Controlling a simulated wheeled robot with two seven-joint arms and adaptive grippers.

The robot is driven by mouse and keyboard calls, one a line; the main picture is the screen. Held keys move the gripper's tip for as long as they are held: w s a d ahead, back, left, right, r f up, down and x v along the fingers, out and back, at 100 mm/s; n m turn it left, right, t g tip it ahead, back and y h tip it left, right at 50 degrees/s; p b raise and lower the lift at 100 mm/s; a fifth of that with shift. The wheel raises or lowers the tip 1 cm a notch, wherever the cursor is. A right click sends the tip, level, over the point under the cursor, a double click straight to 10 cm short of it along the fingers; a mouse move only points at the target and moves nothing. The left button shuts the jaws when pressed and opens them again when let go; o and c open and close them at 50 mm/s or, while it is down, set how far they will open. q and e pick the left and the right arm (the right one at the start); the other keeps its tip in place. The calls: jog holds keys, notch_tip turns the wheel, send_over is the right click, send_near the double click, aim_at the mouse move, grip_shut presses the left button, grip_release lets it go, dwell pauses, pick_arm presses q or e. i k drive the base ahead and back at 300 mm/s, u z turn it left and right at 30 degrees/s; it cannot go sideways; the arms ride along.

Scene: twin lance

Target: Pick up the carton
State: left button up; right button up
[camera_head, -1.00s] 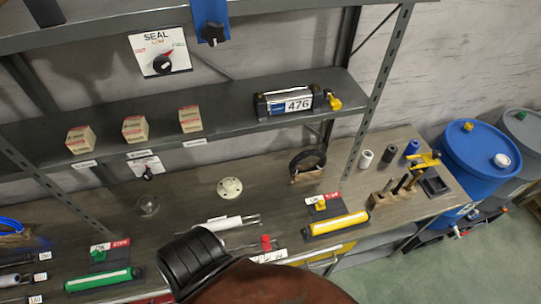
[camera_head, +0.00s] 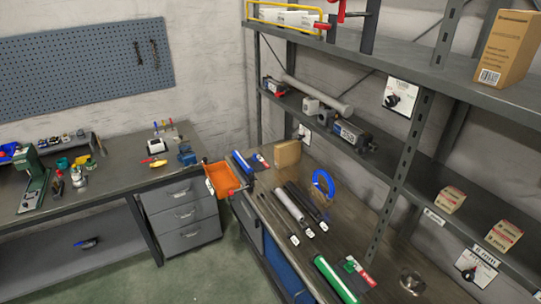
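A tall brown cardboard carton (camera_head: 507,48) with printed text and a barcode label stands upright on the upper shelf at the far right, partly cut by the picture edge. Two small tan printed boxes, one nearer (camera_head: 503,236) and one farther (camera_head: 450,200), sit on the middle shelf below it. A plain brown block or box (camera_head: 287,153) stands at the back of the workbench. Neither of my grippers shows in the head view, so their state is hidden.
Grey shelving (camera_head: 411,166) rises over the wooden bench (camera_head: 345,236), which holds dark tubes, a blue ring (camera_head: 323,182) and a green cylinder (camera_head: 335,279). An orange bin (camera_head: 222,178) hangs near the bench corner. Open floor lies at bottom centre-left.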

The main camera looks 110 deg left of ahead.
aim_at(286, 154)
jog(key=z, duration=0.05)
jog(key=k, duration=0.9)
jog(key=u, duration=2.45)
